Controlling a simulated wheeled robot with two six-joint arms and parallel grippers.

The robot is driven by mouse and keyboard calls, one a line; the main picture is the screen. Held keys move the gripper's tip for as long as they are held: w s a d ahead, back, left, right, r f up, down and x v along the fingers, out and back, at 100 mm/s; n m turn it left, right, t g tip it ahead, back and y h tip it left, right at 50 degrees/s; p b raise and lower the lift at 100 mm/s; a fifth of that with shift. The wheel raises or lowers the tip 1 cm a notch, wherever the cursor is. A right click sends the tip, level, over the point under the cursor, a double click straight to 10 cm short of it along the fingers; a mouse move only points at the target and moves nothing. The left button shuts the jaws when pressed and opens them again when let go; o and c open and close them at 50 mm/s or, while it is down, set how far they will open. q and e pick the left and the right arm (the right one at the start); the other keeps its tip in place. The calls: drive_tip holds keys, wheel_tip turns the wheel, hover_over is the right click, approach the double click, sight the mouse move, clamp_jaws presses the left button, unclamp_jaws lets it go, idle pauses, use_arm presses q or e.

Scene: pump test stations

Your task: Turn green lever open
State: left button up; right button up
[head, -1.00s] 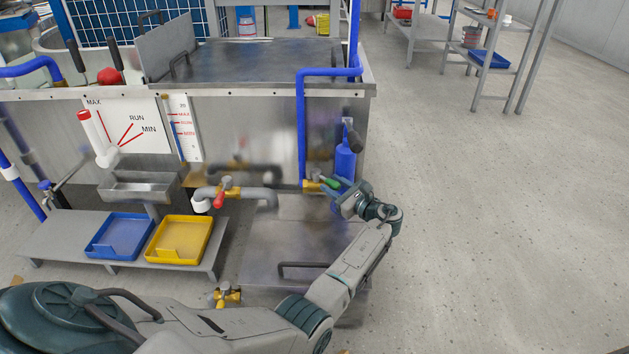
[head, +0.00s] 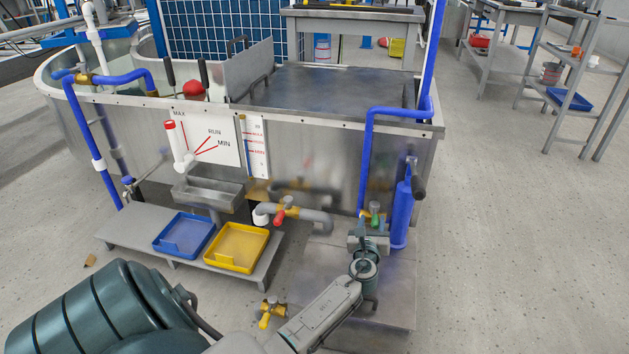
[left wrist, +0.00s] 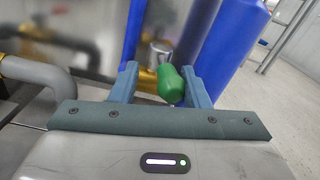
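The green lever (head: 375,209) sits on a brass valve (head: 364,214) at the foot of the blue pipe. My left gripper (head: 369,226) is right at it, in front of the tank wall. In the left wrist view the green lever (left wrist: 170,84) points toward me between the two blue-grey fingers of my left gripper (left wrist: 165,85). The fingers are apart, with a gap on the lever's left and the right finger close to it. I cannot tell if that finger touches it. My right gripper is not in view.
A blue cylinder (head: 401,215) stands just right of the lever. A grey pipe with a red-handled valve (head: 280,216) is to the left. Blue (head: 184,236) and yellow (head: 237,247) trays sit on a low shelf.

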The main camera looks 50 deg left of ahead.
use_arm(q)
drive_tip(key=s+d+f+n+g+h+p, duration=0.1)
drive_tip(key=s+n+g, duration=0.3)
drive_tip(key=s+n, duration=0.5)
drive_tip(key=s+d+f+n+g+h+p, duration=0.1)
drive_tip(key=s+d+n+g, duration=0.2)
drive_tip(key=s+n, duration=0.7)
drive_tip(key=s, duration=0.8)
drive_tip(key=shift+s+d+f+g, duration=0.3)
drive_tip(key=shift+d+f+g, duration=0.1)
drive_tip(key=shift+c, duration=0.3)
